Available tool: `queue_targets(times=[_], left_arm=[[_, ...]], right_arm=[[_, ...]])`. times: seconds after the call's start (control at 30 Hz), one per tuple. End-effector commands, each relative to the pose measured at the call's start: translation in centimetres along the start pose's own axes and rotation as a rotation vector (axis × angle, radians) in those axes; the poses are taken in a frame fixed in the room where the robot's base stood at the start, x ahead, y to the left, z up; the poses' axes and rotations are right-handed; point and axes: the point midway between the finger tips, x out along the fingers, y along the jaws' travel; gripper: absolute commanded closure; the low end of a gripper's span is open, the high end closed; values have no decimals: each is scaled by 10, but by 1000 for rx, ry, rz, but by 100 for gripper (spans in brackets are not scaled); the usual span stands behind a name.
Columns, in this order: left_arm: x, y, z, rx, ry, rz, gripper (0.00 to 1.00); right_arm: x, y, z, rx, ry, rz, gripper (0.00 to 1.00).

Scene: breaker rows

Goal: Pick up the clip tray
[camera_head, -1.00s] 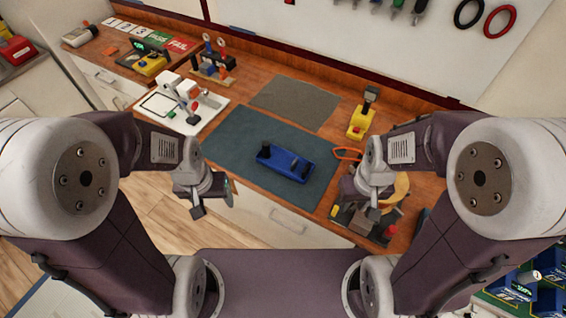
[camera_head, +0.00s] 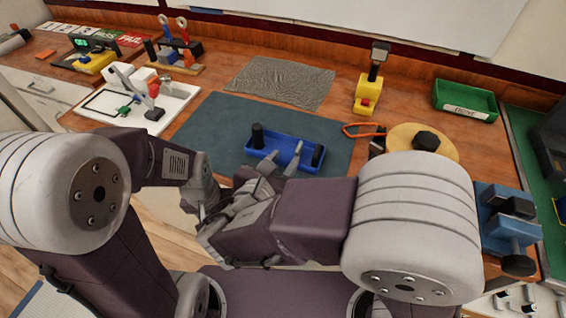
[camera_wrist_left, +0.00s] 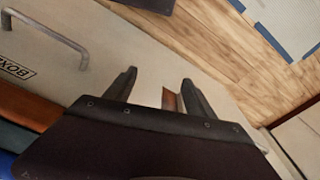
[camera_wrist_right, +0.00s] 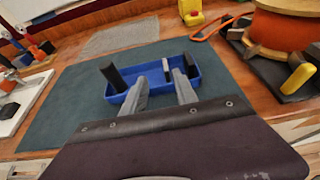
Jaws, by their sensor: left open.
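A blue tray (camera_head: 276,142) with an upright black post at each end lies on the dark teal mat (camera_head: 210,125); it appears to be the clip tray. It also shows in the right wrist view (camera_wrist_right: 119,98), partly hidden by my fingers. My right gripper (camera_head: 282,156) is open, its fingers pointing at the tray's near side. In the right wrist view (camera_wrist_right: 160,72) the fingers are apart and overlap the tray; contact cannot be told. My left gripper (camera_wrist_left: 157,80) is open and empty over the cabinet front and floor, left of the tray.
A grey mat (camera_head: 280,82) lies behind. A white board with a clamp (camera_head: 140,100) stands left. A yellow device (camera_head: 367,95), orange-handled tool (camera_head: 362,130), round wooden disc (camera_head: 400,138) and green bin (camera_head: 464,100) stand right. The teal mat's left part is clear.

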Motion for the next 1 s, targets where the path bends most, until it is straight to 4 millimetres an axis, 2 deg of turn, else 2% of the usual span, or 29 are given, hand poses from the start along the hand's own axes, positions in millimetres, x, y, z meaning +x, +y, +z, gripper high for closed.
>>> queue_targets(times=[0.1,0.33,0.53,0.7,0.8,1.0], left_arm=[[0,0,0,0,1,0,37],[7,0,0,0,1,0,37],[9,0,1,0,1,0,37],[18,0,2,0,1,0,37],[19,0,2,0,1,0,37],[19,0,2,0,1,0,37]], right_arm=[[-3,2,-1,-3,1,11,65],[31,1,-2,-2,2,5,65],[41,1,-2,-1,2,5,65],[72,-1,-4,1,3,3,65],[85,0,-3,0,3,5,65],[88,0,-2,-1,3,8,65]])
